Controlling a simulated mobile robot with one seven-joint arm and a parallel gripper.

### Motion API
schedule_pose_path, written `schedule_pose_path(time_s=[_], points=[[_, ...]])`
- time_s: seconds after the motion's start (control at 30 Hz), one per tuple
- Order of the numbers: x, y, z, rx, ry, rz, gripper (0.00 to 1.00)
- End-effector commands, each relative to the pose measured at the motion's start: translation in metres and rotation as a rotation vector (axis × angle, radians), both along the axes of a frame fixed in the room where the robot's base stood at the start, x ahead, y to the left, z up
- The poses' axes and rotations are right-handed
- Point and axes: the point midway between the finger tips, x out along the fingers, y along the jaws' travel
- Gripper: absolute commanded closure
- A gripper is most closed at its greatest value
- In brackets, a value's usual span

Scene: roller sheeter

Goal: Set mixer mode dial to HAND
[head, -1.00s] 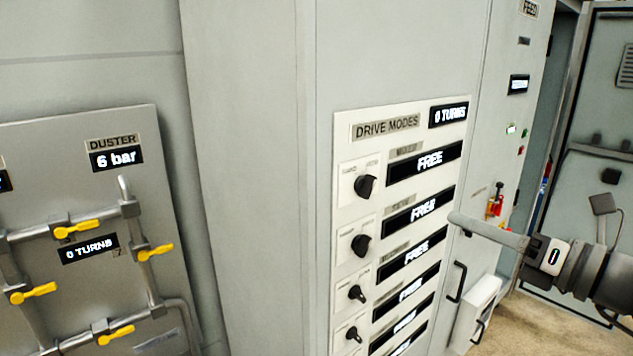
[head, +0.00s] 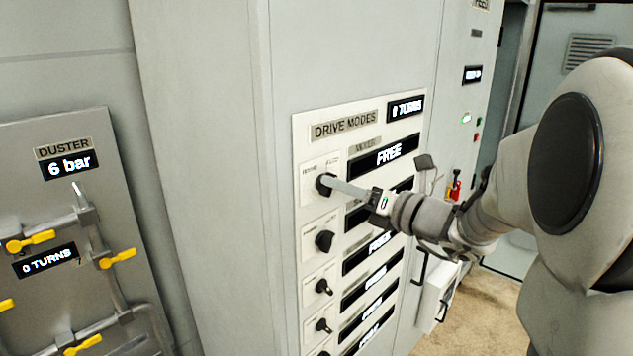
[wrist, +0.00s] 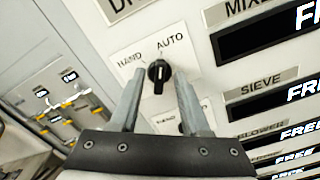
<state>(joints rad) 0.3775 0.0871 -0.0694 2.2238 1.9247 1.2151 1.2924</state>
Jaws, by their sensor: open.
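The mixer mode dial (head: 324,184) is the top black knob on the DRIVE MODES panel (head: 305,138). In the wrist view the dial (wrist: 158,73) has a light pointer mark near its top and sits below the HAND label at left and the AUTO label at upper right. The mixer display (head: 389,152) reads FREE. My gripper (head: 333,183) is at the dial in the head view. In the wrist view my gripper (wrist: 158,88) is open, with one finger on each side of the dial. Whether the fingers touch it, I cannot tell.
Below are more black dials, the sieve dial (head: 325,241) closest, each with a display beside it. A duster panel (head: 125,262) with yellow valve handles stands at the left. A red and yellow switch (head: 454,188) is right of the drive panel. Bare cabinet wall lies left of the panel.

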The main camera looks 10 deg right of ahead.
Motion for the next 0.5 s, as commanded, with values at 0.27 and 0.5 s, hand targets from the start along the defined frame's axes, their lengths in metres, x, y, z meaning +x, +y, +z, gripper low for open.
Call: schedule_pose_path(time_s=[0.27,0.5], points=[[0.0046,0.0036,-0.0002,0.000,0.000,0.001,0.54],[0.0043,0.0033,0.0000,0.000,0.000,0.000,0.81]])
